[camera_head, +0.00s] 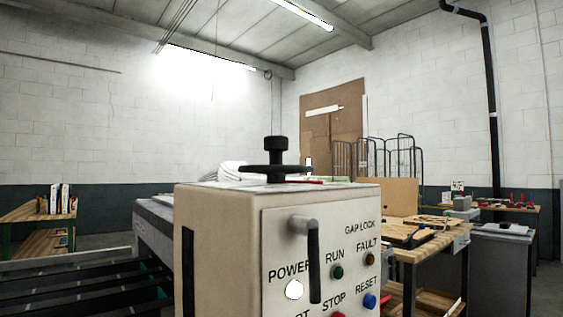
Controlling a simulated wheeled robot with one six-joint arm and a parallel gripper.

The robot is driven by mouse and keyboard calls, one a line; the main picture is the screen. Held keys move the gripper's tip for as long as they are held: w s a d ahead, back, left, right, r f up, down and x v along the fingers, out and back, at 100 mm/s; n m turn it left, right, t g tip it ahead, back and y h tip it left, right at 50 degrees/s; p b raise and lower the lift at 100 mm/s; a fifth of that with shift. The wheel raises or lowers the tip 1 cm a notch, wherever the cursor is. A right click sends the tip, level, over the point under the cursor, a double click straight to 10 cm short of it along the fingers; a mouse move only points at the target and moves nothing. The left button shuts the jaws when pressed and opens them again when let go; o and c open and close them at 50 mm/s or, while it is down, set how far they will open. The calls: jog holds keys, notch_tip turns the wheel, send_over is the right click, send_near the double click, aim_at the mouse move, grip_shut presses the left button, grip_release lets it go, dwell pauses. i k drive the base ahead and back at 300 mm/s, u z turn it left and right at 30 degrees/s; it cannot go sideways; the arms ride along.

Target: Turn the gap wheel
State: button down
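The gap wheel (276,171) is a black handwheel on top of a cream machine cabinet (222,245), seen nearly edge-on. A black knob (275,149) rises above its middle. Something red shows low at its right side. The front panel is marked GAP LOCK, and a black lever (314,262) on a metal hub hangs pointing down there. My gripper is not in view.
The panel has a white POWER lamp (293,289), a green RUN light (337,271), a dark FAULT light (370,258) and a blue RESET button (369,300). A wooden workbench (432,247) stands behind at right. A dark roller frame (100,285) lies at left.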

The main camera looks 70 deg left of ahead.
aim_at(276, 160)
jog(key=u, duration=2.65)
